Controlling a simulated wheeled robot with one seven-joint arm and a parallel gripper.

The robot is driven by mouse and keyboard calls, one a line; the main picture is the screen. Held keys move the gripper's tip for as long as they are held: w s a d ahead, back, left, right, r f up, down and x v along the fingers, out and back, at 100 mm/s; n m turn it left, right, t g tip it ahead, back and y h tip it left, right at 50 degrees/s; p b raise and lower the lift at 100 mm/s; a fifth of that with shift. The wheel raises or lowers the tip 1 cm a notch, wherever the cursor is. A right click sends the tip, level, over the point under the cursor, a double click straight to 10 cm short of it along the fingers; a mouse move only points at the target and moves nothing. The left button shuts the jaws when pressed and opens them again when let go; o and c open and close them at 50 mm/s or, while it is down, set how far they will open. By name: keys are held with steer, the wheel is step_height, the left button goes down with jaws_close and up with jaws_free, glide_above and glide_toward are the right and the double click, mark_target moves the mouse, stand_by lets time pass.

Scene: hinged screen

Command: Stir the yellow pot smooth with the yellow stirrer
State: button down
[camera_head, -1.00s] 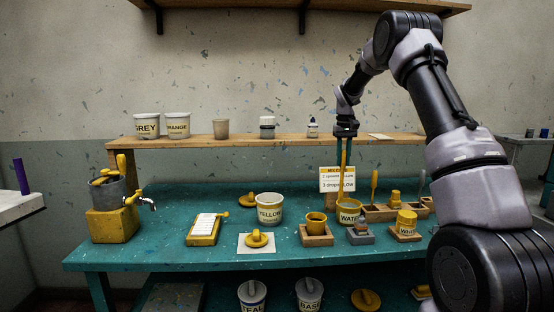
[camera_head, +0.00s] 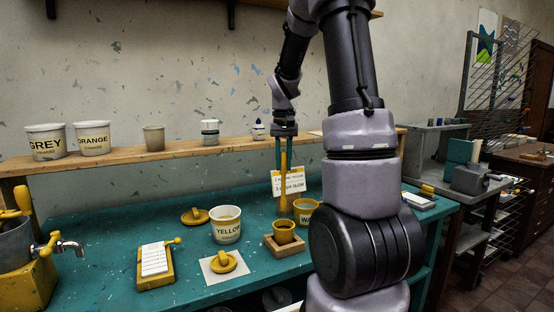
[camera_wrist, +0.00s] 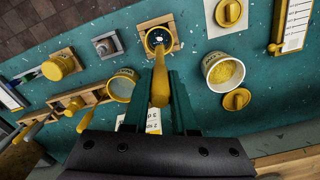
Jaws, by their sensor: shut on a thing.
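The pot labelled YELLOW (camera_head: 226,229) stands upright and open on the teal bench, left of my gripper. In the wrist view the yellow pot (camera_wrist: 223,73) is at right, with lumpy-looking yellow contents. My gripper (camera_head: 284,172) is shut on the yellow stirrer (camera_head: 284,196), which hangs upright behind the small yellow cup in the head view. In the wrist view the stirrer (camera_wrist: 160,86) is between the green fingers of my gripper (camera_wrist: 172,92), apart from the yellow pot. Its lower end appears close to the small cup's rim; I cannot tell whether they touch.
The small yellow cup (camera_head: 284,231) sits in a wooden holder. The water pot (camera_head: 305,211) is partly hidden by my arm. A round yellow lid (camera_head: 195,215) lies beside the yellow pot, another on a white sheet (camera_head: 211,274). A shelf (camera_head: 180,146) runs behind. Several tools stand in racks (camera_wrist: 66,104).

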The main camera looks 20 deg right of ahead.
mark_target(284, 198)
steer(key=shift+d+f, duration=0.1)
steer(key=shift+f, duration=6.1)
steer(key=shift+s+d, duration=0.2)
steer(key=shift+d, duration=0.2)
